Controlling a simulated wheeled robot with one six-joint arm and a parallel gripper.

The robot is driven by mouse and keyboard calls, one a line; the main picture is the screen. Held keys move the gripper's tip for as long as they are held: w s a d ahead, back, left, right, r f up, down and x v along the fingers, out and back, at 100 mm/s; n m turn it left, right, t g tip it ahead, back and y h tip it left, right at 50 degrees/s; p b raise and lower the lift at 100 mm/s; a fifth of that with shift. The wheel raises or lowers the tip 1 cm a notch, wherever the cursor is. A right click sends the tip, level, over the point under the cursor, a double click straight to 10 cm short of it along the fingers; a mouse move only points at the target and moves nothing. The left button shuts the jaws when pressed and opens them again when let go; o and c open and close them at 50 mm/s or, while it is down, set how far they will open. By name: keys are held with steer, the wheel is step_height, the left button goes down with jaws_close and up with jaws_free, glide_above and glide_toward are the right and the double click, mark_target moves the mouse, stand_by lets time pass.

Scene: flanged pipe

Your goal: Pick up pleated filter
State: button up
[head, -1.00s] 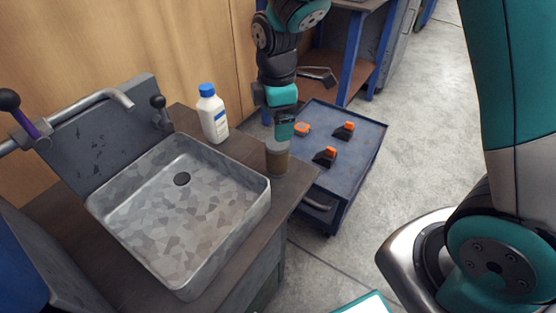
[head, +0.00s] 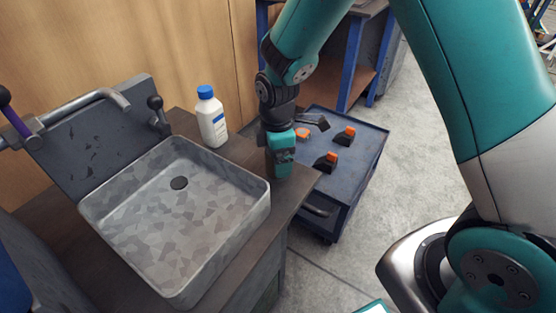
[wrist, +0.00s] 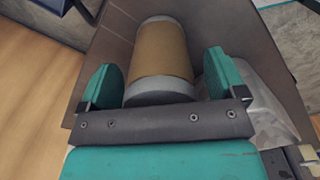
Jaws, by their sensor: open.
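The pleated filter (wrist: 163,50) is a tan cylinder with grey end caps, standing on the brown counter (wrist: 112,30) in the wrist view. My gripper (wrist: 160,78) is open, with one teal finger on each side of the filter's near end. A gap shows between the filter and each finger, wider on the right. In the head view my gripper (head: 280,160) is low over the counter's right corner and hides the filter.
A grey sink (head: 180,225) is set in the counter left of my gripper. A white bottle with a blue cap (head: 211,120) stands behind it. A blue cart (head: 345,180) with orange-and-black items is to the right.

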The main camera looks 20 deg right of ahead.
steer(key=c, duration=1)
steer(key=shift+c, duration=0.3)
steer(key=shift+r, duration=0.1)
